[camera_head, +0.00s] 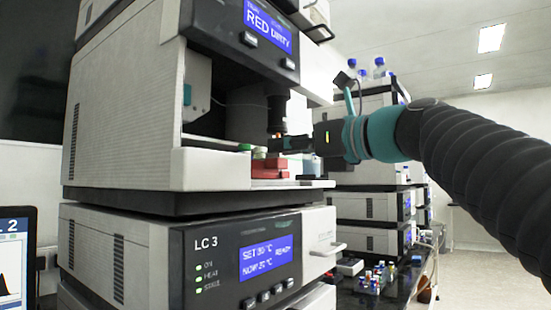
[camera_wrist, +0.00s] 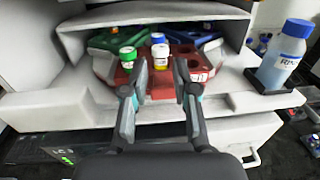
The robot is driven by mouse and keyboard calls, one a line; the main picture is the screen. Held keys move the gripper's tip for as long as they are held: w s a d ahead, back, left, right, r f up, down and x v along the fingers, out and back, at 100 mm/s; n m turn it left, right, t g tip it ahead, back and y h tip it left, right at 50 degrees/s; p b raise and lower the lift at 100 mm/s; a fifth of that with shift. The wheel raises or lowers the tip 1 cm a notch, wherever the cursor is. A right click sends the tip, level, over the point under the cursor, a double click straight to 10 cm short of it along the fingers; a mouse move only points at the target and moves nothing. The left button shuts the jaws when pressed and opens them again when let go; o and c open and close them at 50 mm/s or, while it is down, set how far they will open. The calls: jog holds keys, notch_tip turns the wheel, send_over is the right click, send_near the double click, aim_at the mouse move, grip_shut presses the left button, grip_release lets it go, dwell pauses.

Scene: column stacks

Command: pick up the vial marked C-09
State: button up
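No marking C-09 can be read on any vial in these frames. In the wrist view a green-capped vial (camera_wrist: 128,57) stands in the red rack (camera_wrist: 157,88), just left of my left finger. A vial with a white and yellow body (camera_wrist: 161,57) stands in the same rack, beyond the gap between my fingers, with a blue cap (camera_wrist: 158,36) behind it.
A green rack (camera_wrist: 105,41) and a blue rack (camera_wrist: 192,37) sit behind the red one. A labelled blue-capped bottle (camera_wrist: 285,55) stands in a black holder on the right. The LC 3 module (camera_head: 200,265) is below the bay, and its overhanging top (camera_head: 235,35) limits height.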

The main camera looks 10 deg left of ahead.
aim_at(264, 150)
jog(key=shift+p+x, duration=0.3)
jog(key=shift+x, duration=3.1)
jog(key=shift+f, duration=0.1)
jog(key=c, duration=0.5)
